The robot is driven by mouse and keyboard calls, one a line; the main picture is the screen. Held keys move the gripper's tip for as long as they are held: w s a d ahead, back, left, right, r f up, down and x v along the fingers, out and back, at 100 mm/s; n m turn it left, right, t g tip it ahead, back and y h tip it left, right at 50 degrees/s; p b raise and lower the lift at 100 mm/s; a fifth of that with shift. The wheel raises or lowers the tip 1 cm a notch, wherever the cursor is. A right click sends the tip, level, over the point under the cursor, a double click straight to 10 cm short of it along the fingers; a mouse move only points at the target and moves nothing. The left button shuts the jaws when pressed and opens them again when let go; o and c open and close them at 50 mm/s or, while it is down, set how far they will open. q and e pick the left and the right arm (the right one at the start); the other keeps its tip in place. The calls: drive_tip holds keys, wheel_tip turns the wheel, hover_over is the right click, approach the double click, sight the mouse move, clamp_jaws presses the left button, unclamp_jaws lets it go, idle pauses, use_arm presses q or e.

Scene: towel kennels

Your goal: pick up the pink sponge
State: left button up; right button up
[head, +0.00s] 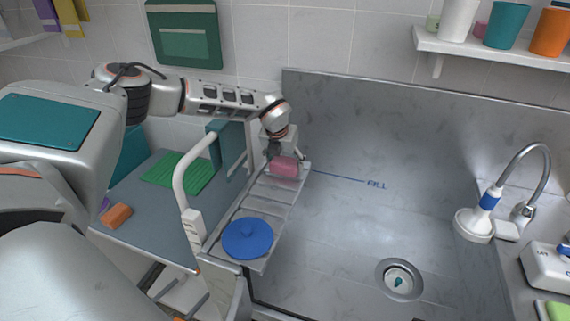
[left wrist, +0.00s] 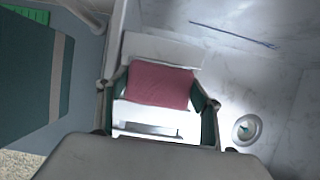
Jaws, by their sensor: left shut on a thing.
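The pink sponge (head: 285,167) is a small block at the far end of the slatted rack along the sink's left side. My left gripper (head: 282,158) is over it, with its fingers on either side. In the left wrist view the pink sponge (left wrist: 160,84) sits between the two fingers of the left gripper (left wrist: 160,98), which is shut on it. I cannot tell whether the sponge still touches the rack. My right gripper is in neither view.
A blue round lid (head: 247,238) lies on the near part of the rack (head: 270,203). A white curved rail (head: 183,180) rises left of it. An orange sponge (head: 117,216) and a green mat (head: 180,172) lie on the left counter. The sink basin (head: 340,230) is clear around its drain.

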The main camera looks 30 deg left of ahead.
sight(285, 161)
use_arm(q)
wheel_tip(285, 161, up, 20)
drive_tip(key=b, duration=0.1)
idle(0.5)
drive_tip(key=shift+f, duration=0.1)
